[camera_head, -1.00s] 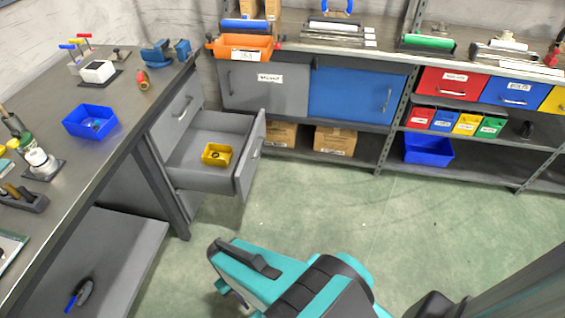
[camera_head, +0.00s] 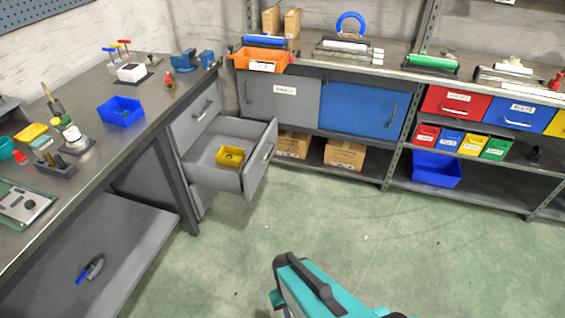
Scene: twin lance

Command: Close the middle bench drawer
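The middle bench drawer (camera_head: 215,172) is grey and stands pulled out from the bench (camera_head: 150,118), below a shut upper drawer (camera_head: 203,112). Its front has a light bar handle (camera_head: 268,152) and faces right. A yellow bin (camera_head: 231,156) with something small in it sits inside the drawer. My teal and black arm (camera_head: 325,290) shows at the bottom centre, well apart from the drawer with open floor between. My gripper's fingers cannot be made out.
Green floor (camera_head: 350,225) is clear in front of the drawer. Shelving with a grey door (camera_head: 268,105), a blue door (camera_head: 355,108) and coloured bins runs along the back wall. The bench leg (camera_head: 178,185) and lower shelf (camera_head: 90,255) are at left.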

